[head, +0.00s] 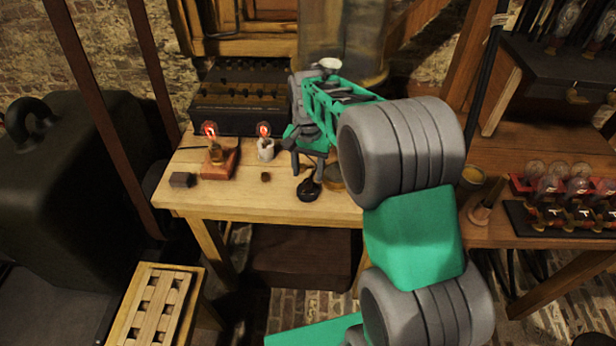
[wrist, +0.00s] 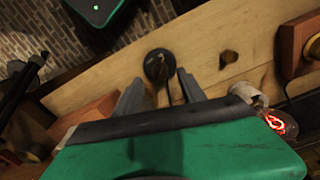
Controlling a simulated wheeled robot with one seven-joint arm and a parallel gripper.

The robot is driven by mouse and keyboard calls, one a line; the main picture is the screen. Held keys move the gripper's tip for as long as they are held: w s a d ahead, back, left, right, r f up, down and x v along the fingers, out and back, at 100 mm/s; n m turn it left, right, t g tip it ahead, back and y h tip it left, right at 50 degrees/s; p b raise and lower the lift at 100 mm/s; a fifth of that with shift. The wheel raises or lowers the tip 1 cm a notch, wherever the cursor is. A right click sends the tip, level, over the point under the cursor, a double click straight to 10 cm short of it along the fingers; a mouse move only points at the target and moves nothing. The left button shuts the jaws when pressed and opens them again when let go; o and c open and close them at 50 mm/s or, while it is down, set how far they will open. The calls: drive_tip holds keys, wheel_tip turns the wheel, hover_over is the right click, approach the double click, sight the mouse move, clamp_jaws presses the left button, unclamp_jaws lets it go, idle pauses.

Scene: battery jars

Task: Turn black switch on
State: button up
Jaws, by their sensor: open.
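The black switch (head: 308,190) has a round black base and sits near the front edge of the wooden table. It also shows in the wrist view (wrist: 156,66), with a thin dark lever reaching down between my fingers. My gripper (head: 309,167) is open above and just behind the switch in the head view. In the wrist view my gripper (wrist: 161,88) has its two grey fingers on either side of the lever. I cannot tell whether either finger touches it. My arm covers part of the table to the right.
A lit bulb on a reddish wooden base (head: 220,163) and a lit bulb in a white holder (head: 265,151) stand to the left. A black box (head: 240,105) stands behind. The front left tabletop is mostly clear.

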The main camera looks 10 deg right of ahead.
sight(308, 181)
wheel_tip(308, 181, up, 5)
drive_tip(key=shift+f, duration=0.1)
idle(0.3)
drive_tip(key=shift+w+n, duration=0.45)
drive_tip(key=shift+n, duration=0.45)
drive_tip(key=s+f+n, duration=0.1)
drive_tip(key=f, duration=0.1)
drive_tip(key=s+f, duration=0.2)
drive_tip(key=s+f+n, duration=0.1)
drive_tip(key=f, duration=0.1)
drive_tip(key=shift+s+n, duration=0.25)
drive_tip(key=shift+n, duration=0.05)
drive_tip(key=s+r+n, duration=0.1)
drive_tip(key=s+n, duration=0.1)
drive_tip(key=s, duration=1.5)
wheel_tip(308, 181, up, 7)
drive_tip(key=t, duration=0.3)
drive_tip(key=shift+w, duration=0.35)
